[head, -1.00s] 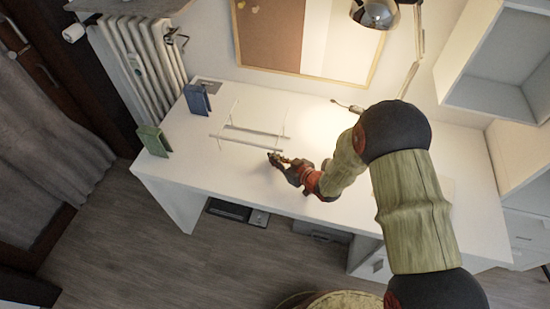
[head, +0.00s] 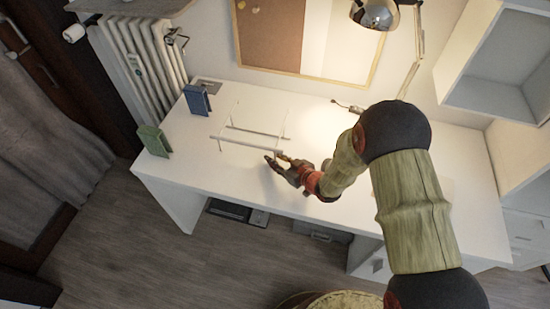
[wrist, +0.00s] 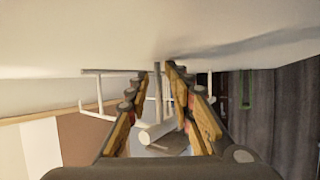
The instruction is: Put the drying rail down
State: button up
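The drying rail (head: 240,143) is a thin white frame with long bars and upright posts. It stands on the white desk (head: 190,165), left of the lamp's bright patch. My gripper (head: 274,158) is at the right end of its front bar, with its fingers spread. In the wrist view my gripper (wrist: 160,75) shows its two fingers apart, with a white rail part (wrist: 157,133) showing between them. I cannot tell whether a finger touches the bar.
A blue upright object (head: 197,99) and a green one (head: 154,141) stand at the desk's left end. A radiator (head: 145,60) is behind them. A lamp (head: 374,14) hangs over the back. The desk's front left is clear.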

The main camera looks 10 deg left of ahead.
jog(key=p+v, duration=0.1)
jog(key=v, duration=0.4)
jog(key=r+p+v, duration=0.1)
jog(key=p+v, duration=0.1)
jog(key=v, duration=0.4)
jog(key=shift+w+a, duration=0.15)
jog(key=shift+w, duration=0.05)
jog(key=shift+s+d+r, duration=0.15)
jog(key=shift+s+d, duration=0.3)
dwell(0.5)
